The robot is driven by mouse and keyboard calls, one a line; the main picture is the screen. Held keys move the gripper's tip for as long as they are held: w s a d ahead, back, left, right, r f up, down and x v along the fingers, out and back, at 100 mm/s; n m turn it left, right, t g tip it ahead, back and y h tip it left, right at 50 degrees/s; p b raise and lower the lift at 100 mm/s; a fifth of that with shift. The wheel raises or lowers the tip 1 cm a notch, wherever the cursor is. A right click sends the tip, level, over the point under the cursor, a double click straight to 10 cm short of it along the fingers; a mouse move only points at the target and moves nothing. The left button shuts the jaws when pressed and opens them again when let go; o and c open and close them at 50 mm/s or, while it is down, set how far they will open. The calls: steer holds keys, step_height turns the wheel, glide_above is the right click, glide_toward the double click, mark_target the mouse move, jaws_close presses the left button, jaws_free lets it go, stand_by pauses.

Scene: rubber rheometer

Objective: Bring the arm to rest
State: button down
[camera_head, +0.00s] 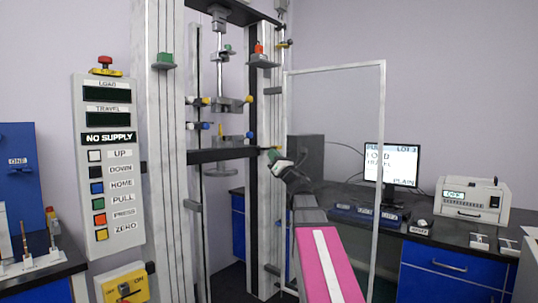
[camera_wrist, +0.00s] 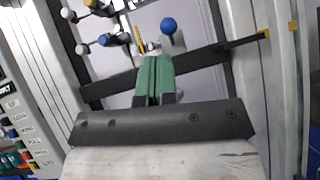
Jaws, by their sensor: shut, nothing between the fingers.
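My gripper (camera_head: 276,156) is in front of the right column of the tall testing machine (camera_head: 166,120), near the height of its dark crossbar (camera_head: 222,154). In the wrist view my gripper (camera_wrist: 154,62) shows two green fingers shut together with nothing between them. The crossbar (camera_wrist: 105,88) lies behind the fingers in that view, with a blue knob (camera_wrist: 168,25) just beyond the tips. I cannot tell whether the fingers touch anything. My arm reaches up from the lower middle of the head view.
A control panel (camera_head: 107,165) reading NO SUPPLY stands at left, above a yellow switch box (camera_head: 124,287). A clear framed guard (camera_head: 334,68) stands right of the machine, close to my arm. A dark bench with a monitor (camera_head: 392,164) and a printer-like box (camera_head: 473,199) is at right.

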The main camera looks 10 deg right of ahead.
stand_by(0.3)
step_height(320, 180, down, 35)
steer(key=w+d+m+g+h, duration=0.25)
steer(key=m+g+h, duration=0.55)
steer(key=m+h, duration=1.3)
steer(key=s+a+f+m+g+y, duration=0.2)
steer(key=s+f+m+g+y, duration=0.25)
steer(key=f+m, duration=0.35)
steer(key=s+a+f+m+g+y, duration=0.2)
steer(key=s+f+m+g+y, duration=0.25)
steer(key=f, duration=0.55)
steer(key=s+a+f+m+g, duration=0.2)
steer(key=s+a+f, duration=0.1)
steer(key=s+f, duration=0.2)
steer(key=s+a+f+m+g, duration=0.3)
steer(key=s+f, duration=0.1)
steer(key=s, duration=0.5)
steer(key=shift+s+f+m+g, duration=0.3)
steer(key=shift+s+f+m, duration=0.05)
